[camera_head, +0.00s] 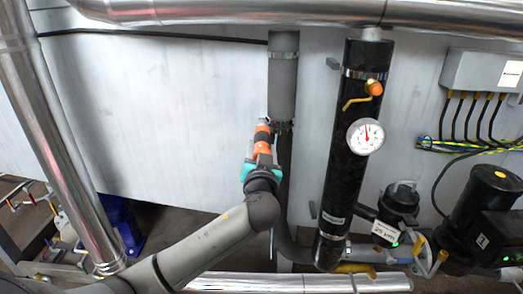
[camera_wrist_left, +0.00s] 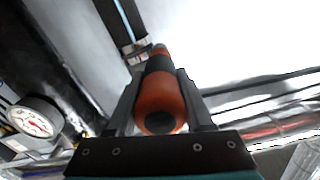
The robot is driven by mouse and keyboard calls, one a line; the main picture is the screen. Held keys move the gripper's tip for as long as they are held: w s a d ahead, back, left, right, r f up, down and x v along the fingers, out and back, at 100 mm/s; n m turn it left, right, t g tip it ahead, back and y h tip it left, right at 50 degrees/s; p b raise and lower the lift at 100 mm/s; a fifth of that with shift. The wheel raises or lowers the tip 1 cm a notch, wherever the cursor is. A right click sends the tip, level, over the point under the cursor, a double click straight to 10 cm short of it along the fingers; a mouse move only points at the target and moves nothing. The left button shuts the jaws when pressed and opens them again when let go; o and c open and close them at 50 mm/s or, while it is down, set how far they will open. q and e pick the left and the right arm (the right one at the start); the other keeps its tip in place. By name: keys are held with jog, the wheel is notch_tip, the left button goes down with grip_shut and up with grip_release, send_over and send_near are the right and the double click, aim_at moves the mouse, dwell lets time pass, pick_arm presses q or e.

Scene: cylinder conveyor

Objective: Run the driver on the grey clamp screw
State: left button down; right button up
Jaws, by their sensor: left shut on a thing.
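My left gripper (camera_head: 260,164) is shut on an orange and black driver (camera_head: 262,140), which points up toward the lower end of a grey pipe sleeve (camera_head: 283,90). A metal clamp (camera_head: 284,126) sits around that lower end, where a dark hose (camera_head: 284,160) comes in. The driver's tip is close to the clamp's left side; I cannot tell whether it touches the screw. In the left wrist view the driver (camera_wrist_left: 160,100) lies between the two fingers, with the clamp (camera_wrist_left: 137,50) just beyond its far end. The screw itself is too small to make out. My right gripper is not in view.
A black cylinder (camera_head: 347,190) with a white dial gauge (camera_head: 365,136) and an orange-capped valve (camera_head: 373,88) stands to the right. A large steel pipe (camera_head: 230,12) crosses the top. Pumps and cables fill the right side. The wall (camera_head: 150,110) left of the gripper is clear.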

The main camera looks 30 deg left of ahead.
pick_arm(q)
jog(key=shift+w+a+r+b, duration=0.15)
jog(key=shift+w+a+b, duration=0.2)
jog(key=shift+w, duration=0.2)
dwell(0.9)
jog(key=shift+w+a+r+b, duration=0.15)
jog(key=shift+w+a+b, duration=0.1)
jog(key=shift+b, duration=0.1)
dwell(1.5)
jog(key=shift+s+d, duration=0.1)
jog(key=shift+d, duration=0.05)
jog(key=shift+s+d, duration=0.1)
jog(key=shift+s, duration=0.1)
jog(key=shift+p+v, duration=0.3)
jog(key=shift+v, duration=1.1)
